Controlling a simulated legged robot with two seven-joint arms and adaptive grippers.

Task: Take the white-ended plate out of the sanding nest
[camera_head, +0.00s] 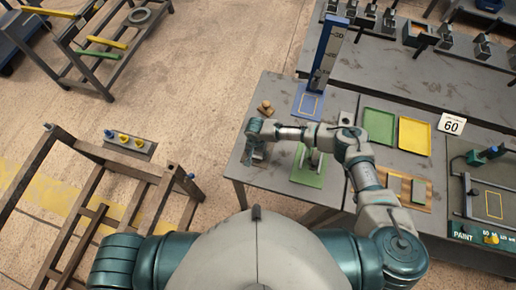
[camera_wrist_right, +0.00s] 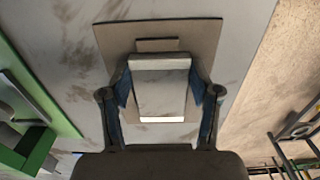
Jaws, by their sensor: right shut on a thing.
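My right gripper (camera_head: 256,150) is over the left part of the grey table, pointing down. In the right wrist view its two blue-padded fingers (camera_wrist_right: 160,98) are shut on the sides of a grey plate (camera_wrist_right: 160,85) with a bright white end (camera_wrist_right: 162,119). A flat brown-grey board (camera_wrist_right: 116,48), seemingly the sanding nest, lies behind the plate, with a small bar (camera_wrist_right: 157,45) beyond the plate's far end. I cannot tell whether the plate still touches the board. In the head view the gripper and arm mostly hide both. My left gripper is out of view.
A green fixture (camera_head: 308,170) stands just right of the gripper. A blue upright stand (camera_head: 325,50) rises behind it. Green (camera_head: 379,126) and yellow (camera_head: 414,136) trays lie to the right. A small brown object (camera_head: 265,107) sits behind the gripper. The table's left edge is close.

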